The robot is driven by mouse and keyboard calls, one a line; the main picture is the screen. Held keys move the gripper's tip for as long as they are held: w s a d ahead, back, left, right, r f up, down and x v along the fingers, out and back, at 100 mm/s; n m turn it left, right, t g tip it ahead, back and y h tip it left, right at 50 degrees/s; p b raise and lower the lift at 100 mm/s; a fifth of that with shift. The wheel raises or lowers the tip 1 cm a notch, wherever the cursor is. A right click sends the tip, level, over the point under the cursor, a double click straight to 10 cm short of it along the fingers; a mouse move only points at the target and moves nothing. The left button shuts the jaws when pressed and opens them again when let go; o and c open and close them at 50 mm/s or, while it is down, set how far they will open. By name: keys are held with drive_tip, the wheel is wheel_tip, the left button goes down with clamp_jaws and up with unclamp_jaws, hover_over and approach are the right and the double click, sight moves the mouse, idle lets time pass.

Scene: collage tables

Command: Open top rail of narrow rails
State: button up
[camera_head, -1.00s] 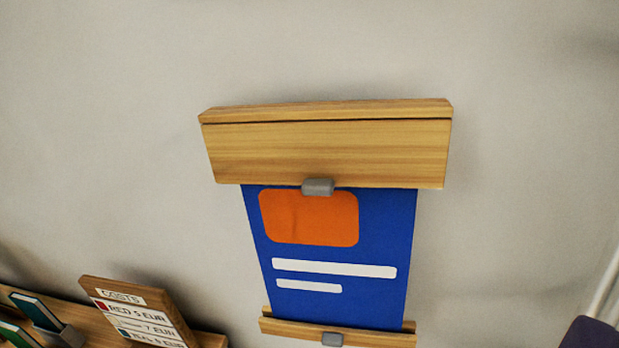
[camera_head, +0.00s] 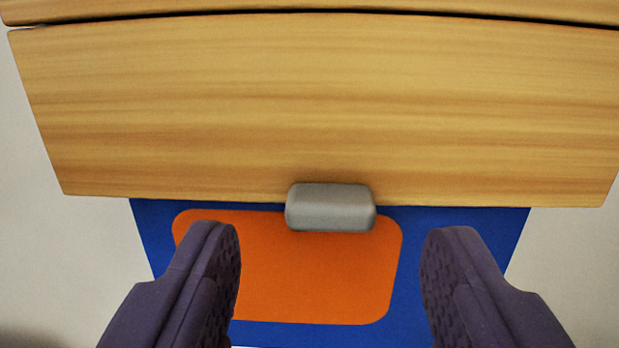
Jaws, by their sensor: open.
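The wooden top rail (camera_head: 320,110) fills the upper part of the view, close to the camera. A grey tab (camera_head: 330,207) sits at the middle of its lower edge. A blue poster (camera_head: 460,222) with an orange patch (camera_head: 310,275) hangs below the rail. My gripper (camera_head: 331,240) is open, with one dark purple finger on each side of the tab. The fingers are apart from the tab and nothing is between them at their tips. How far the fingertips are from the wall cannot be told. The rail's front flap looks closed against its upper strip, with a thin dark seam.
Bare pale wall (camera_head: 30,150) shows to the left and right of the rail and poster. No obstacle shows around the fingers.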

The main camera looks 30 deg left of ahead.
sight(332, 127)
drive_tip(key=shift+x, duration=1.25)
clamp_jaws()
drive_tip(key=shift+r, duration=0.15)
